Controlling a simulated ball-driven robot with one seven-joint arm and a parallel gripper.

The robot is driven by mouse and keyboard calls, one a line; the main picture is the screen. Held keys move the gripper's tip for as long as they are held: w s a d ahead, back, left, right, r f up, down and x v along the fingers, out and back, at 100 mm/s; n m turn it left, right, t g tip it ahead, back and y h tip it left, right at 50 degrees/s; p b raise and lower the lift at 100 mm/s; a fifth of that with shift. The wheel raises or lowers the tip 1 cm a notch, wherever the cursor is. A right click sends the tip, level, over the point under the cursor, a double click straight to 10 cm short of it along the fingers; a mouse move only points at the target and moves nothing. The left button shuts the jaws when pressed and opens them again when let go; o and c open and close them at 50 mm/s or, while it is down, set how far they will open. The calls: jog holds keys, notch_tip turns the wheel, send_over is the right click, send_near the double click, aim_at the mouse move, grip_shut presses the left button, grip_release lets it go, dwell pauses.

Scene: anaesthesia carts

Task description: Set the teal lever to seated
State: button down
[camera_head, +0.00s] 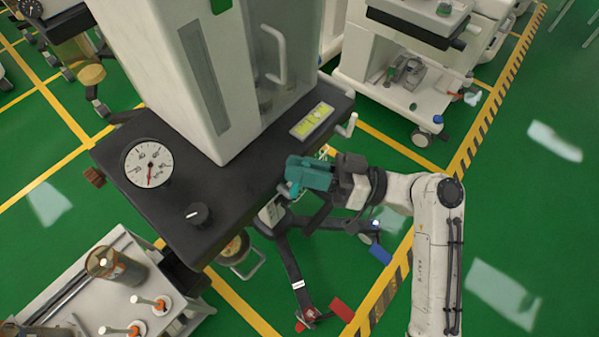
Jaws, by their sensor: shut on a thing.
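My gripper (291,177) is at the front right edge of the dark cart top, reached by my white arm from the right. Its teal body and dark wrist show side-on. It is shut on a small lighter teal piece (287,190) that looks like the teal lever. The jaws hide most of this piece, so its angle and setting cannot be read. A pale bracket (271,211) shows just below the jaws at the cart's edge.
The dark cart top (176,207) carries a round gauge (148,164), a black knob (198,214) and a tall white cabinet (185,70). A yellow-green display (312,120) lies behind my gripper. Another cart (405,75) stands behind.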

jog(key=shift+w+d+f+m+y+b, duration=0.2)
jog(key=shift+w+f+m+y+b, duration=0.15)
jog(key=shift+m, duration=0.35)
jog(key=shift+r, duration=0.1)
jog(key=c, duration=1.1)
grip_release()
jog(key=shift+s, duration=0.1)
